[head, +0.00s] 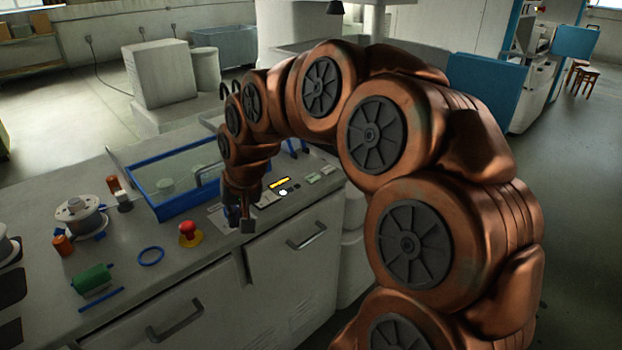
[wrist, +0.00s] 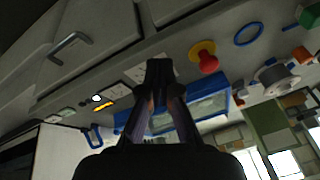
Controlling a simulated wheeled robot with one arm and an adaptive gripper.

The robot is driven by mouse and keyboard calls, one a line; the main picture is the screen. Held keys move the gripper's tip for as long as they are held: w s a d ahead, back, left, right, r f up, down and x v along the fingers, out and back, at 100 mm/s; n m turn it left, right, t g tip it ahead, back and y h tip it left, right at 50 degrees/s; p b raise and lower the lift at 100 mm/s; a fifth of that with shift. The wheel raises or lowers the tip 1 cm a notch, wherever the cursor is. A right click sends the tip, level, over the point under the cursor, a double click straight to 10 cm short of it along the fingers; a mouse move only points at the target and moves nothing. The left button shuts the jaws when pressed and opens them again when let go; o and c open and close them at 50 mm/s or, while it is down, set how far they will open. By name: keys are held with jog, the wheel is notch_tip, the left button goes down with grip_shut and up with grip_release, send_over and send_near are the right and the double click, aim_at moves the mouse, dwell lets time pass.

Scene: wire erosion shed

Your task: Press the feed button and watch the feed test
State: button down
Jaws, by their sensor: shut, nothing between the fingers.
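My gripper (head: 247,226) is shut and empty, pointing down over the front of the grey bench top, beside the control strip. In the wrist view its closed fingertips (wrist: 160,68) cover part of a pale panel plate. A lit white round button (head: 283,193) and a glowing yellow bar (head: 279,183) lie right of the gripper in the head view. In the wrist view the white light (wrist: 97,98) and yellow bar (wrist: 103,106) lie left of the fingers, apart from them. No label is readable, so I cannot tell which control is the feed button.
A red mushroom button (head: 187,231) on a yellow base stands left of the gripper. A blue-rimmed tank (head: 162,215) sits behind. A wire spool (head: 80,218), a green cylinder (head: 92,279) and a blue ring (head: 151,256) lie left. Drawer handles (head: 307,237) protrude from the front.

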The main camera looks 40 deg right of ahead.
jog(key=w+d+r+m+t, duration=0.1)
jog(key=w+d+m+t, duration=0.1)
jog(key=w+d, duration=0.5)
jog(key=m+t+h, duration=0.2)
jog(key=m+h, duration=0.2)
jog(key=m, duration=0.3)
send_over(314, 177)
jog(key=shift+a+r, duration=0.1)
jog(key=shift+r, duration=0.2)
jog(key=shift+f, duration=0.15)
notch_tip(314, 177, down, 8)
jog(key=shift+s+r+b, duration=0.1)
jog(key=shift+r+b, duration=0.1)
jog(key=shift+b, duration=0.65)
jog(key=shift+f+b, duration=0.3)
jog(key=shift+f, duration=0.2)
jog(key=shift+f, duration=0.2)
jog(key=shift+f+b, duration=0.25)
jog(key=shift+b, duration=0.35)
